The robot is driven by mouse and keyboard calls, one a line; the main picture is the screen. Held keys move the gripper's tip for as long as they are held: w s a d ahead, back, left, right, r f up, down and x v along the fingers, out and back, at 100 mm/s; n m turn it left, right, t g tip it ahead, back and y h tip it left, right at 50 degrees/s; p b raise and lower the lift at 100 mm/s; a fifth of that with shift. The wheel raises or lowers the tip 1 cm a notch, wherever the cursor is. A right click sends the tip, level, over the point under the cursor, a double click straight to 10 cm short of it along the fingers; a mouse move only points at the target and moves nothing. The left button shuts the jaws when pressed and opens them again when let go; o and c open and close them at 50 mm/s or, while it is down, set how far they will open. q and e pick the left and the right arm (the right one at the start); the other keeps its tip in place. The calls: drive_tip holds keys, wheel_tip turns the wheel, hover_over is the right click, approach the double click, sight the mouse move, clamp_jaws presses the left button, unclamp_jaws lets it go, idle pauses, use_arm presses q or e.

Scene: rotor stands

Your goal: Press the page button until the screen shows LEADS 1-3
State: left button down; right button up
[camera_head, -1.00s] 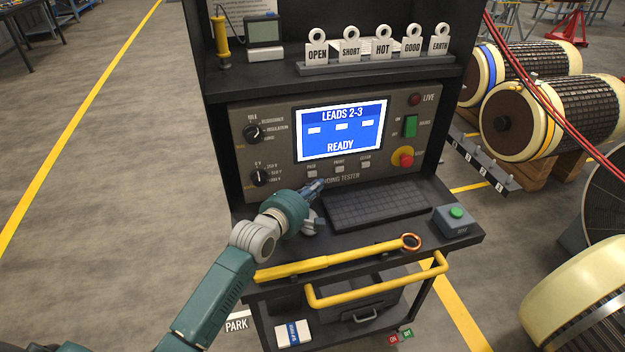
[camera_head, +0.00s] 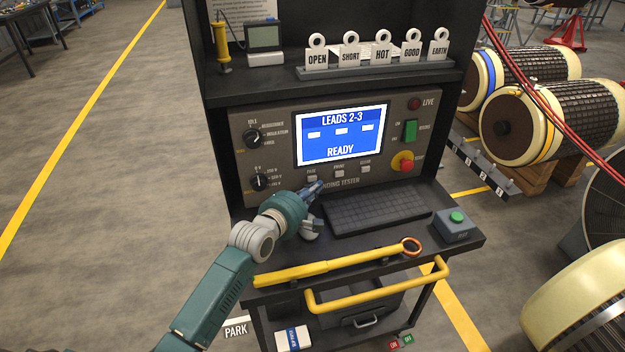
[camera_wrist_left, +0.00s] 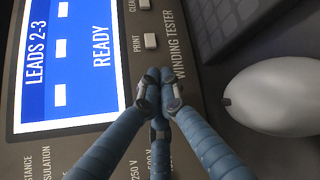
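The tester's screen (camera_head: 341,133) reads LEADS 2-3 and READY; it also shows at the left of the left wrist view (camera_wrist_left: 65,60). The small page button (camera_head: 312,178) sits below the screen, leftmost of a row with the print button (camera_head: 339,173) and the clear button (camera_head: 365,169). My left gripper (camera_head: 319,184) has its fingertips at the panel, just beside and below the page button. In the left wrist view its blue fingers (camera_wrist_left: 160,78) are shut together, with nothing between them. They hide the page button there, so I cannot tell contact. My right gripper is not in view.
A keyboard (camera_head: 375,210) lies on the shelf right of my gripper, with a green-button box (camera_head: 456,223) beyond it. A yellow-handled tool (camera_head: 320,266) lies along the front edge. Dark knobs (camera_head: 258,181) and a red stop button (camera_head: 406,165) flank the buttons.

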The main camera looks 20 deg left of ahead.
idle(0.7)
use_arm(q)
drive_tip(key=shift+w+a, duration=0.25)
drive_tip(key=shift+w, duration=0.1)
drive_tip(key=shift+w+a, duration=0.2)
drive_tip(key=shift+w, duration=0.1)
idle(0.7)
drive_tip(key=shift+s+d+r+p, duration=0.1)
drive_tip(key=shift+s+d+p, duration=0.4)
drive_tip(key=shift+p, duration=0.4)
drive_tip(key=shift+s, duration=0.2)
